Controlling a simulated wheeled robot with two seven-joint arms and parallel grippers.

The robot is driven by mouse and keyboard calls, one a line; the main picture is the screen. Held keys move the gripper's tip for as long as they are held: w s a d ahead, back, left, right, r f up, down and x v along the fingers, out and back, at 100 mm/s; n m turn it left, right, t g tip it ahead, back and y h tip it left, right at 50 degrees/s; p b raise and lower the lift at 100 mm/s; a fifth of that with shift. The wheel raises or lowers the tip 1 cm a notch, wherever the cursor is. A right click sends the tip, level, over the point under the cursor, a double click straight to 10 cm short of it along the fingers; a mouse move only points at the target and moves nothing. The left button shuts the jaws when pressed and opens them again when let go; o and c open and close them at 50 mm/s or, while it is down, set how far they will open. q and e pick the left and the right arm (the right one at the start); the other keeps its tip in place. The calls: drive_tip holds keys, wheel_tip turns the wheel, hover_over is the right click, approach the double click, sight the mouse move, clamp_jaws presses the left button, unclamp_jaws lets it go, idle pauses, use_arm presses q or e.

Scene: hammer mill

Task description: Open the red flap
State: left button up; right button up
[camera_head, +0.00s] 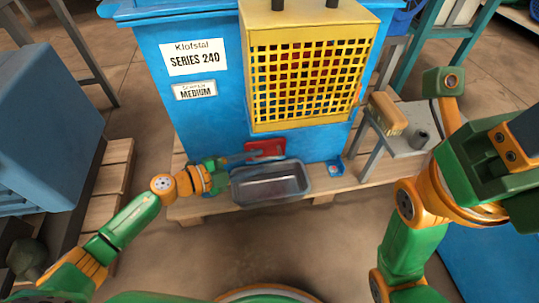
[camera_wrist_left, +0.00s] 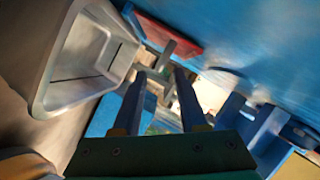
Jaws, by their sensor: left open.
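The red flap (camera_head: 265,148) is low on the front of the blue mill, below the yellow grate, and it looks closed or nearly so. It also shows in the left wrist view (camera_wrist_left: 165,33), beyond the fingers. My left gripper (camera_head: 248,156) reaches in from the left, beside the flap and above the back edge of the metal tray. In the left wrist view its two dark fingers (camera_wrist_left: 160,80) are apart with nothing held between them. Whether a finger touches the flap cannot be told. My right arm is at the right; its jaws cannot be made out.
A grey metal tray (camera_head: 270,185) sits on the pallet just below the flap. The yellow grate (camera_head: 304,80) juts out above. A small grey table (camera_head: 400,142) with a wooden-coloured block (camera_head: 387,114) stands to the right. A blue box-like body (camera_head: 45,130) stands at the left.

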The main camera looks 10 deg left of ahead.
sight(269, 158)
use_arm(q)
drive_tip(key=b+x, duration=0.1)
drive_tip(key=x, duration=0.3)
drive_tip(key=shift+w+d+f+b, duration=0.1)
drive_tip(key=shift+w+d+b, duration=0.05)
drive_tip(key=shift+d+b, duration=0.15)
clamp_jaws()
idle(1.1)
